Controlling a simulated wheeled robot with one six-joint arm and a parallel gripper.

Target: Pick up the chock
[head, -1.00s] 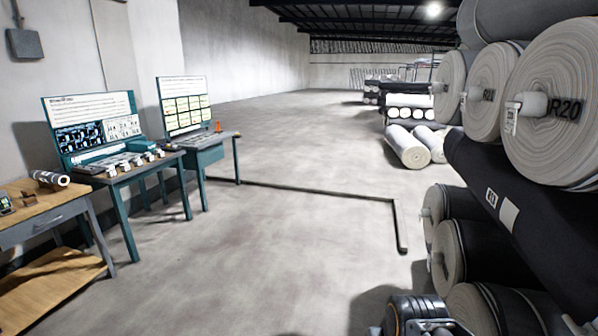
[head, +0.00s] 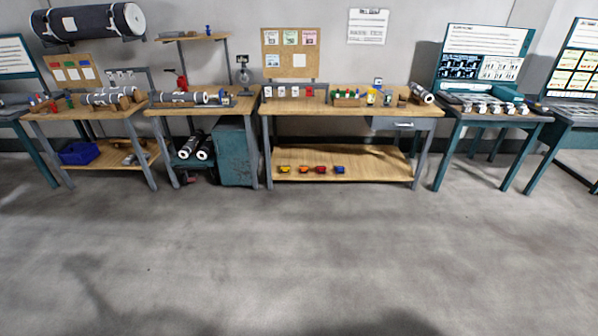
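I cannot pick out the chock for certain at this distance. Small brown blocks (head: 124,102) sit beside the white-and-dark rolls (head: 100,97) on the left wooden bench (head: 85,113); they are too small to identify. Another small brown piece (head: 404,96) is near a short roll (head: 421,93) at the right end of the middle bench (head: 350,109). My gripper is not in view.
A teal cabinet (head: 237,156) stands under the second bench (head: 200,107). Small coloured items (head: 321,169) lie on the middle bench's lower shelf (head: 350,162). Teal display desks (head: 490,108) stand at right. The grey floor (head: 300,250) before the benches is clear.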

